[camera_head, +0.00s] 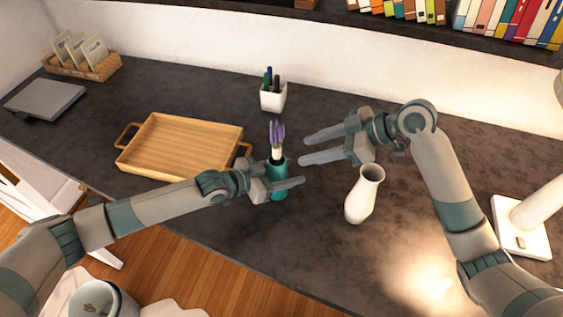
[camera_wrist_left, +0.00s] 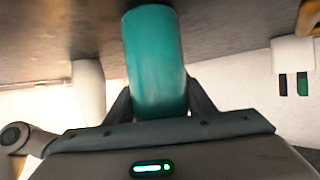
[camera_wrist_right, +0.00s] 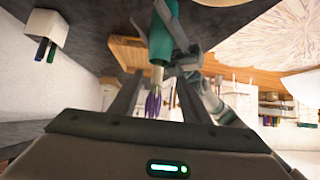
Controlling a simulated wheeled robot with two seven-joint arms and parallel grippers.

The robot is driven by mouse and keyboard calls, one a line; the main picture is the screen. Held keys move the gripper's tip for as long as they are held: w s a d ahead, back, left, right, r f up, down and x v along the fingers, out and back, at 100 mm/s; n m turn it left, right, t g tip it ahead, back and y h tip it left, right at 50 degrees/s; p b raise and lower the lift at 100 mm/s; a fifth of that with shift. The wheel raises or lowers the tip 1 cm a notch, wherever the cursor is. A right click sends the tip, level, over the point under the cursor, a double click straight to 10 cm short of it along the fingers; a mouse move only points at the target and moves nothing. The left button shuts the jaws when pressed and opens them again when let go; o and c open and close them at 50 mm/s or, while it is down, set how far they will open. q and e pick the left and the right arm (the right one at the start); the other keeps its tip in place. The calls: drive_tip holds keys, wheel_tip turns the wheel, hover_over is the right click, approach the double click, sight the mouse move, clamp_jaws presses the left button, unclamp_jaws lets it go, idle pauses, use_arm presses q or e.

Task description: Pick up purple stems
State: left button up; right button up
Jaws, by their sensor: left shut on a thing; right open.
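Purple stems (camera_head: 277,133) with pale lower ends stand upright in a teal vase (camera_head: 278,178) on the dark desk. My left gripper (camera_head: 285,184) is shut on the teal vase, with its fingers on either side of it. The teal vase also fills the middle of the left wrist view (camera_wrist_left: 155,60). My right gripper (camera_head: 304,148) is open and empty, just right of the stems, its fingers pointing toward them. In the right wrist view the purple stems (camera_wrist_right: 153,103) show between the open fingers; contact cannot be told.
A white vase (camera_head: 364,196) stands close below my right gripper. A wooden tray (camera_head: 180,146) lies left of the teal vase. A white pen cup (camera_head: 272,97) stands behind. A white lamp base (camera_head: 521,232) is at the right. The desk between the pen cup and wall is clear.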

drive_tip(key=w+a+r+n+g+y, duration=0.2)
drive_tip(key=a+r+n+g+y, duration=0.15)
drive_tip(key=r, duration=0.55)
drive_tip(key=r+n+g+h, duration=0.2)
drive_tip(key=n+g+h, duration=0.1)
drive_tip(key=n+g, duration=0.15)
hover_over(274, 151)
drive_tip(key=s+a, duration=0.3)
drive_tip(key=a, duration=0.2)
drive_tip(key=t, duration=0.1)
drive_tip(key=s+a+f+h, duration=0.3)
drive_tip(key=a+h, duration=0.1)
drive_tip(key=h, duration=0.2)
drive_tip(key=w+d+m+t+h, duration=0.1)
drive_tip(key=w+d+t+h, duration=0.3)
drive_tip(key=h, duration=0.5)
drive_tip(key=shift+w+d+t, duration=0.2)
drive_tip(key=shift+w+t, duration=0.1)
drive_tip(key=shift+t, duration=0.4)
drive_tip(key=shift+f, duration=0.1)
drive_tip(key=shift+x, duration=3.3)
